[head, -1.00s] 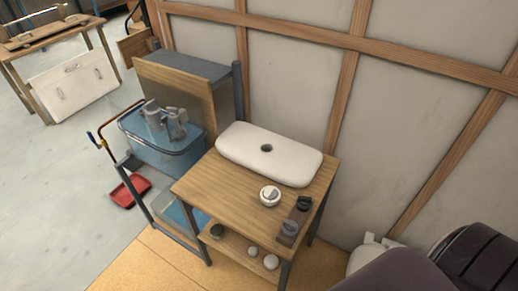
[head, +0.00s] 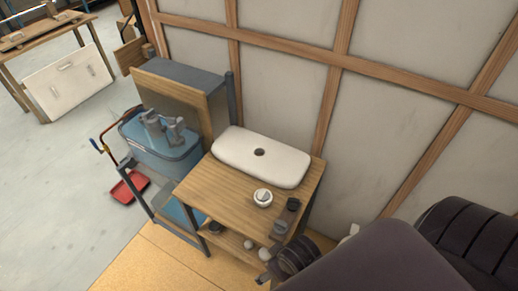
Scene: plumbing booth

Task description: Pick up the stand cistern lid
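The cistern lid (head: 285,165) is a white, rounded slab with a dark round hole in its middle. It lies flat on the wooden top of a small stand (head: 218,187), along the back edge by the wall. Nothing touches it from above. My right arm comes in at the lower right, with dark ridged joints in front of the stand's right front corner.
The panelled wall (head: 285,80) rises close behind the lid. A red dustpan (head: 130,186) lies on the floor.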

